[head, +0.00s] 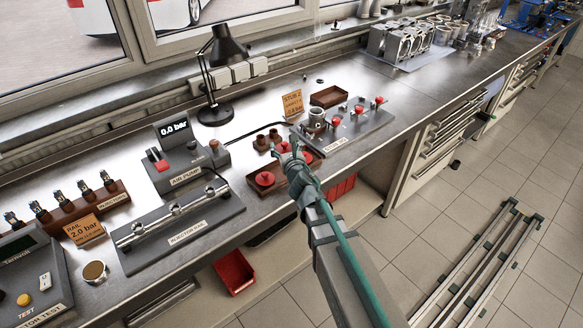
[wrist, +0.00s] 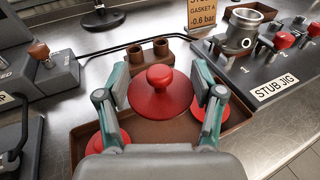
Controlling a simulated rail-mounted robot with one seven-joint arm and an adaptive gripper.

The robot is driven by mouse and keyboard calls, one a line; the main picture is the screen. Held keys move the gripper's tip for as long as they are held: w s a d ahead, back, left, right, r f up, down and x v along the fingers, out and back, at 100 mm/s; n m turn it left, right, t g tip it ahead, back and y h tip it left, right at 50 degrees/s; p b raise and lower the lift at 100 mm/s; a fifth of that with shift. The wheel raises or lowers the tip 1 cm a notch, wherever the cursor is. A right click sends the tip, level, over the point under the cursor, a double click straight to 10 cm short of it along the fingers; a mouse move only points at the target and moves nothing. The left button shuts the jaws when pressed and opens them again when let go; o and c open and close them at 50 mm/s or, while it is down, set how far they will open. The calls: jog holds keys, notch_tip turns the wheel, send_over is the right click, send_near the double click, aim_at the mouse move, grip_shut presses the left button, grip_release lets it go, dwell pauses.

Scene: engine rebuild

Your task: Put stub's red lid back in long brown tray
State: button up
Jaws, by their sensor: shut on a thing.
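My gripper (wrist: 160,92) is shut on a red lid (wrist: 160,97) with a round knob, one green finger at each side of its rim. The held lid is over the middle of the long brown tray (wrist: 234,126); I cannot tell whether it touches the tray. Two other red lids lie in the tray, one at the left (wrist: 110,140) and one at the right (wrist: 207,106), both partly hidden by the fingers. In the head view my gripper (head: 292,160) is above the tray. The metal stub (wrist: 242,36) stands open-topped on the stub jig (wrist: 280,78).
Two small brown cups (wrist: 151,51) stand just behind the tray. The air pump (head: 185,168) is at the left, with a black hose running behind the cups. Red-knobbed fittings (head: 358,110) stand on the jig. A smaller brown tray (head: 328,96) lies behind the jig.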

jog(key=shift+f+b, duration=3.35)
jog(key=shift+f, duration=0.4)
jog(key=shift+f+b, duration=0.4)
jog(key=shift+b, duration=0.05)
jog(key=shift+d+f, duration=0.1)
jog(key=shift+f, duration=0.1)
